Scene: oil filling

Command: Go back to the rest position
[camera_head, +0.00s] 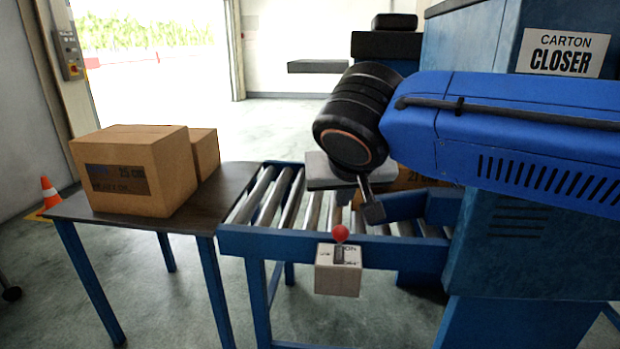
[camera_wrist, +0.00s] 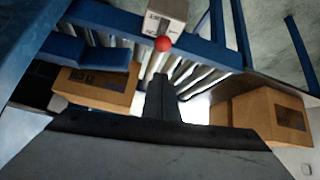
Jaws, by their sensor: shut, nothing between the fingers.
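My gripper (camera_head: 372,210) hangs above the roller conveyor (camera_head: 235,241), in front of the blue carton closer (camera_head: 520,210). It is shut and empty. In the wrist view the shut gripper (camera_wrist: 160,82) points toward the red-knobbed lever (camera_wrist: 163,44). In the head view the lever's red knob (camera_head: 340,233) stands just left of and below the fingers, apart from them. It sits on a small white control box (camera_head: 338,278) on the conveyor's front rail. My black wrist and blue arm hide part of the conveyor.
A carton (camera_head: 408,180) lies on the rollers behind my gripper, partly hidden. Two cartons, the nearer one (camera_head: 135,170) large, stand on the dark table (camera_head: 110,217) at left. An orange cone (camera_head: 48,192) stands on the floor beyond. The floor in front of the table is clear.

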